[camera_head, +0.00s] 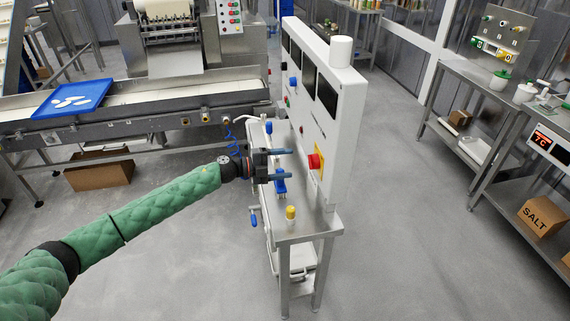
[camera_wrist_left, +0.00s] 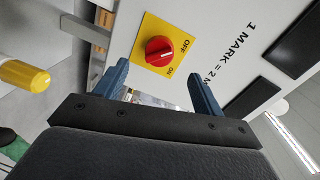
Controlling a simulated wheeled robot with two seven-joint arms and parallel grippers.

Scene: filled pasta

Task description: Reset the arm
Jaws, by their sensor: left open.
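My left arm, in a green padded sleeve, reaches in from the left in the head view. My left gripper (camera_head: 280,163) is open and empty, its blue fingers pointing at the white control panel (camera_head: 345,110). In the left wrist view the open fingers (camera_wrist_left: 160,85) show with nothing between them but background. A red rotary knob (camera_head: 315,161) on a yellow plate sits on the panel just beyond the fingertips. In the wrist view the red knob (camera_wrist_left: 159,50) lies beyond the fingers, with ON and OFF marks. I see no contact with it. My right gripper is not in view.
A yellow-topped post (camera_head: 291,213) stands on the metal stand below the gripper. A conveyor (camera_head: 150,106) with a blue tray (camera_head: 88,93) of pale pieces lies at the left. Steel tables and a SALT box (camera_head: 541,218) stand at the right. The floor between is clear.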

